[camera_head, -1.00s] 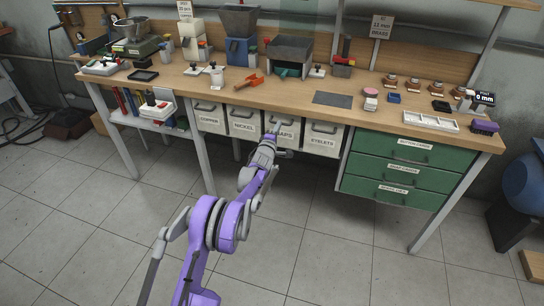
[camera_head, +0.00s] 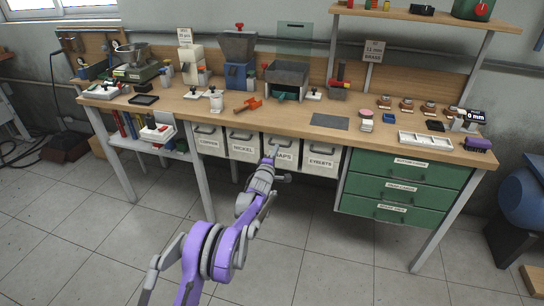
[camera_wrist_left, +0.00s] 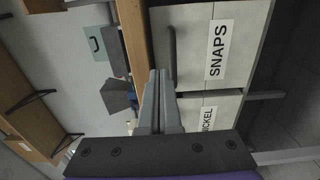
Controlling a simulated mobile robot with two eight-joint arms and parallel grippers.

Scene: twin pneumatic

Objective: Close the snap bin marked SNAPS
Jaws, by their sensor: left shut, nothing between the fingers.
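The SNAPS bin (camera_head: 289,153) is a light grey bin with a lettered label, hung under the bench between the NICKEL and EYELETS bins. Its label and front fill the upper right of the left wrist view (camera_wrist_left: 232,28), with a dark bar handle (camera_wrist_left: 172,52). I cannot tell for sure how far its front stands out from its neighbours. My left gripper (camera_head: 274,150) is shut and empty in front of the bin's left part. Its fingertips (camera_wrist_left: 160,74) show close to the handle's end; contact is unclear. My right gripper is not in view.
The COPPER (camera_head: 208,140), NICKEL (camera_head: 242,146) and EYELETS (camera_head: 321,157) bins hang beside it. Green drawers (camera_head: 405,185) stand to the right. The wooden bench top (camera_head: 225,113) overhangs the bins and carries tools. The floor in front is clear.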

